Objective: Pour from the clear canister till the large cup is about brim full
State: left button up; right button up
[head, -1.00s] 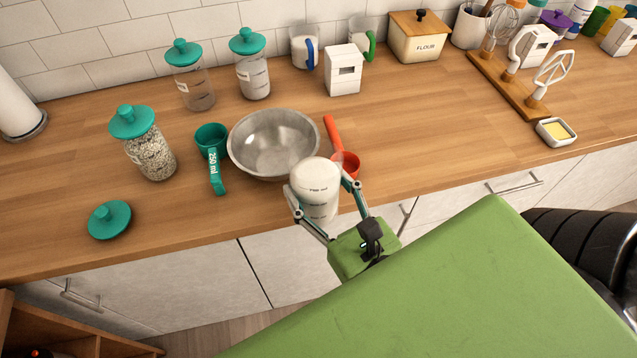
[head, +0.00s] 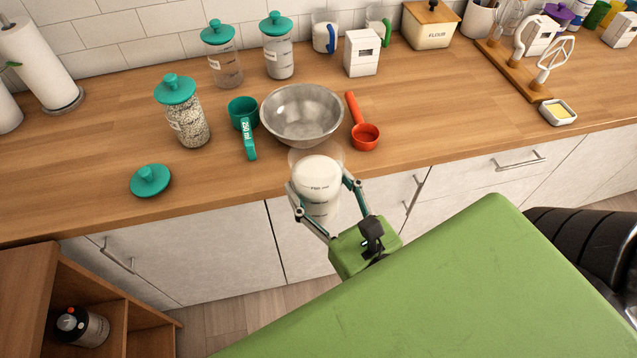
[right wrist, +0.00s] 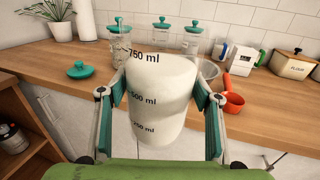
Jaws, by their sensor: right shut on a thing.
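My right gripper (head: 328,202) is shut on the clear canister (head: 318,188), which has no lid and holds white powder. The canister also shows in the right wrist view (right wrist: 160,100), roughly upright, with its powder near the 750 ml mark. It is held at the counter's front edge, in front of the steel bowl. The large cup, a teal measuring cup (head: 243,114) marked 250 ml, stands on the counter left of the bowl, its handle toward the front. Whether anything is inside the cup is unclear. A loose teal lid (head: 151,180) lies at front left. My left gripper is not in view.
The steel bowl (head: 302,114) stands right of the cup and a red scoop (head: 365,136) lies right of the bowl. A lidded jar of grains (head: 186,122) stands left of the cup. Counter (head: 215,185) in front of the cup is clear.

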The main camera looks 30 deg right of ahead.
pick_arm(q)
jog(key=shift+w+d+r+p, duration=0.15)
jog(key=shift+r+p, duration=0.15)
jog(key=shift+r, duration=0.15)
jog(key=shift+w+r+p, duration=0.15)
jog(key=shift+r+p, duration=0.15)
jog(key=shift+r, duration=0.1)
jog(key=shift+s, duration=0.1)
